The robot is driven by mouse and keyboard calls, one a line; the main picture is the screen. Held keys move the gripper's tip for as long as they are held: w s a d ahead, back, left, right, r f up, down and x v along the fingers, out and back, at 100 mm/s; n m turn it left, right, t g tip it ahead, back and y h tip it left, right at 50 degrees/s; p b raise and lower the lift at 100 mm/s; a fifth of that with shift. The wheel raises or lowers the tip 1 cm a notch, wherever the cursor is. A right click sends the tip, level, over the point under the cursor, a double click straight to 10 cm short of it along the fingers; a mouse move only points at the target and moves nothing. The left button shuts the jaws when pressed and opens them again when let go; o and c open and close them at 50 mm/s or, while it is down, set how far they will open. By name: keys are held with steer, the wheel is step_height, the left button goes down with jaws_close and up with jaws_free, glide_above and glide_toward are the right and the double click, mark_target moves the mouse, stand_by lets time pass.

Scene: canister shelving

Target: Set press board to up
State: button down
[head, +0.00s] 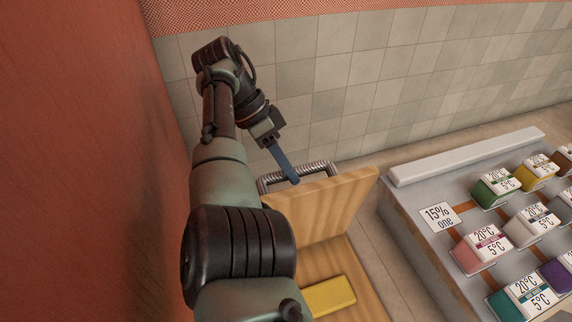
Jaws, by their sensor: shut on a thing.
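The press board (335,203) is a light wooden panel with a ribbed metal handle (316,169) on its far side. It stands raised at a steep tilt above a wooden base (322,262). My gripper (289,173) reaches down from the upper left, with a blue finger across the handle. It is shut on the handle. My arm hides the left part of the board and base, and the exact grip is small in the view.
A yellow block (330,297) lies on the base. A tiled wall (350,80) is behind, and a red wall (90,160) is close on the left.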

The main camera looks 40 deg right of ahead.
steer(key=c, duration=0.9)
jaws_free()
steer(key=shift+s+f, duration=0.15)
steer(key=shift+f, duration=0.3)
steer(key=shift+o, duration=1.1)
steer(key=shift+w, duration=0.2)
steer(key=shift+r, duration=0.1)
steer(key=shift+r, duration=0.1)
step_height(320, 180, up, 10)
steer(key=p, duration=0.3)
